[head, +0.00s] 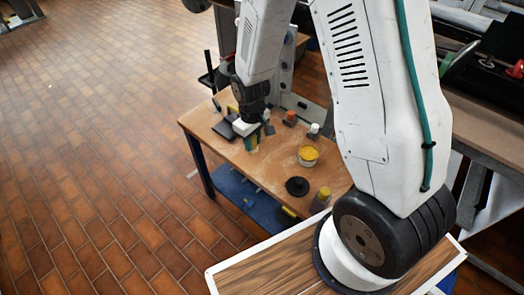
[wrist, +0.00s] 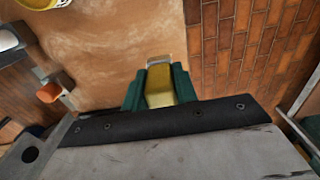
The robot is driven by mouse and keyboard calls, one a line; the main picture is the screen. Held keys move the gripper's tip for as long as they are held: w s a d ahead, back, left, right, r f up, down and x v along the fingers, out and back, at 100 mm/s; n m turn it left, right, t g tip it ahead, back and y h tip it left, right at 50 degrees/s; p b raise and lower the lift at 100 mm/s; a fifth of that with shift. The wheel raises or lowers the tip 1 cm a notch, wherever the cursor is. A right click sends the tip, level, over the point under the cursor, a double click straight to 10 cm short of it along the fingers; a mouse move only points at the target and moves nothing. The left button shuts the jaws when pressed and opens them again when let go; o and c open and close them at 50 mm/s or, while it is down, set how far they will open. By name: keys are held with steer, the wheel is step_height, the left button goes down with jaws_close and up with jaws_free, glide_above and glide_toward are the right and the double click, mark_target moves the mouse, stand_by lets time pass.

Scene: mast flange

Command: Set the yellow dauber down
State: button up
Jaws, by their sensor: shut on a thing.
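My gripper (head: 251,141) is over the left part of the wooden workbench (head: 272,166). Its green fingers also show in the wrist view (wrist: 159,84), shut on the yellow dauber (wrist: 160,98). The dauber's pale end points away from the gripper, near the bench edge. Much of the dauber is hidden by the fingers, and I cannot tell whether it touches the bench top.
A pot of yellow (head: 308,154), a black disc (head: 297,187) and a yellow-topped container (head: 323,194) stand to the right. An orange-topped item (head: 291,118) and a white-topped one (head: 314,130) stand behind. A dark flat object (head: 223,129) lies left.

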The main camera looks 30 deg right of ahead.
mark_target(253, 151)
steer(key=shift+f, duration=2.75)
steer(key=shift+f, duration=0.15)
steer(key=o, duration=1)
steer(key=shift+c, duration=0.2)
